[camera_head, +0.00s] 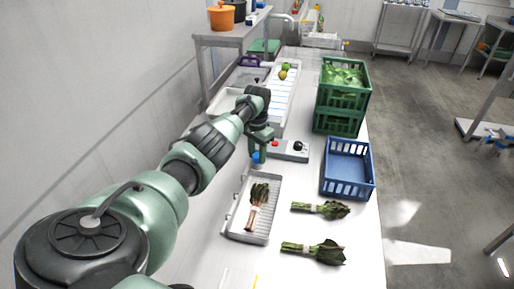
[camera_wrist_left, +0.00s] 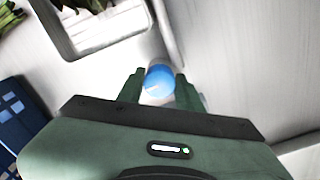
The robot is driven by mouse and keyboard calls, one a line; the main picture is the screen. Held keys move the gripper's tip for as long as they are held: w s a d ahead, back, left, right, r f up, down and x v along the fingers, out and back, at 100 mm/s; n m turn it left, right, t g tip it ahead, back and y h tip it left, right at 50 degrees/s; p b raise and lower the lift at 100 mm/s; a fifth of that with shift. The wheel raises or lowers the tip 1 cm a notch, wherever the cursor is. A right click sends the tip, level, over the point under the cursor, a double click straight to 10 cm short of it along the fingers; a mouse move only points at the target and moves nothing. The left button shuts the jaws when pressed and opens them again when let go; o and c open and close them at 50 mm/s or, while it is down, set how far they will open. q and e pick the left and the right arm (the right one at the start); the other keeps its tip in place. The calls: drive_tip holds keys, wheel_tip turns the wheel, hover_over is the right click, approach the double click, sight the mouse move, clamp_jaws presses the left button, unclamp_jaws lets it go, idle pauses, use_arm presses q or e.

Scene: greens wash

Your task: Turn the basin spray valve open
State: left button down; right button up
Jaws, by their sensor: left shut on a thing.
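The blue round valve knob (camera_head: 256,158) shows at the tip of my left gripper (camera_head: 259,152), just behind the shallow grey basin tray (camera_head: 232,228). In the left wrist view the blue knob (camera_wrist_left: 159,82) sits between the two green fingers of my left gripper (camera_wrist_left: 160,85), which is shut on it. A white mark shows on the knob's face. The rest of the valve is mostly hidden by the gripper. A bunch of leafy greens (camera_head: 260,193) lies in the basin tray. My right gripper is not in view.
A grey control box (camera_head: 290,152) with a red button and a black knob stands right beside my left gripper. A blue crate (camera_head: 346,187), green crates with greens (camera_head: 339,124) and two loose bunches (camera_head: 320,209) (camera_head: 315,251) are on the right. A wall runs along the left.

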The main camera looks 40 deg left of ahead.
sight(257, 156)
use_arm(q)
drive_tip(key=n+p, duration=0.1)
drive_tip(key=n, duration=0.3)
drive_tip(key=shift+w+r+n, duration=0.1)
drive_tip(key=shift+r+n, duration=0.05)
drive_tip(key=shift+n, duration=2.05)
drive_tip(key=c, duration=0.9)
unclamp_jaws()
drive_tip(key=shift+c, duration=0.2)
wheel_tip(257, 156, up, 3)
drive_tip(key=shift+f+p, duration=0.2)
drive_tip(key=shift+p, duration=0.8)
wheel_tip(257, 156, up, 5)
drive_tip(key=shift+f, duration=0.2)
drive_tip(key=shift+r, duration=0.25)
